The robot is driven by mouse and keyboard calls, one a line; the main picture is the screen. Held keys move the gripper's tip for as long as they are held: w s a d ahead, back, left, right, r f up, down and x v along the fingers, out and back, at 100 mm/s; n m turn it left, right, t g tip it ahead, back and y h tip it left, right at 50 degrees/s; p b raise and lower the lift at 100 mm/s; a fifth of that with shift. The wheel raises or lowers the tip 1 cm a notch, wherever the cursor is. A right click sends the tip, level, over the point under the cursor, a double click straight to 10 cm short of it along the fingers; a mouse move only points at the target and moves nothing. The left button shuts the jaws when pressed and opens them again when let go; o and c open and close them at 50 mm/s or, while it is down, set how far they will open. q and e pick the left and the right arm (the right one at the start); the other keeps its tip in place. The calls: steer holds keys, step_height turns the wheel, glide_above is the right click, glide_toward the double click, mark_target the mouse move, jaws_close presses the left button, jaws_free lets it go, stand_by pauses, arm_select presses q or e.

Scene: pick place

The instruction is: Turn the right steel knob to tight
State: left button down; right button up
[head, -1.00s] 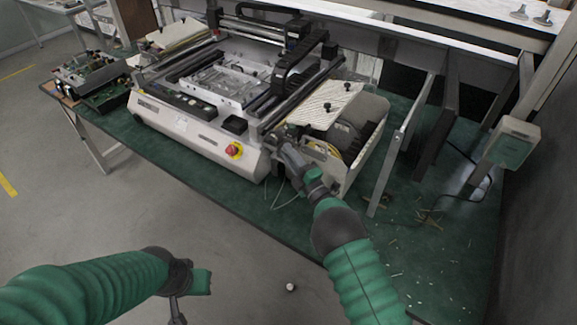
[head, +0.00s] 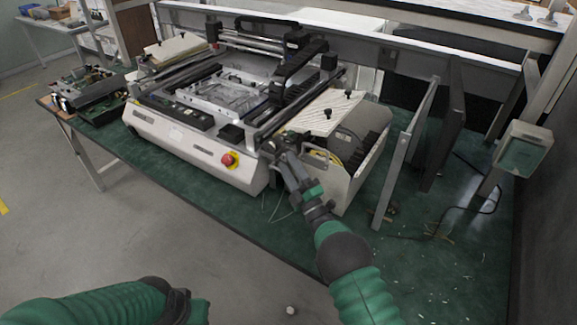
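The machine (head: 190,143), pale with black rails, stands on the green table. My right gripper (head: 281,145) is at its front right corner, beside the end of the front rail. Small metal parts show around its fingertips, but I cannot make out the right steel knob clearly; the gripper covers much of that spot. I cannot tell whether the fingers are open, shut or touching a knob. My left gripper (head: 190,306) is low in the picture, in front of the table and away from the machine. Its fingers are too cut off to judge.
The table front is mostly clear.

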steer(key=shift+s+r, duration=0.1)
steer(key=v, duration=0.7)
steer(key=shift+f, duration=0.3)
steer(key=shift+s, duration=0.1)
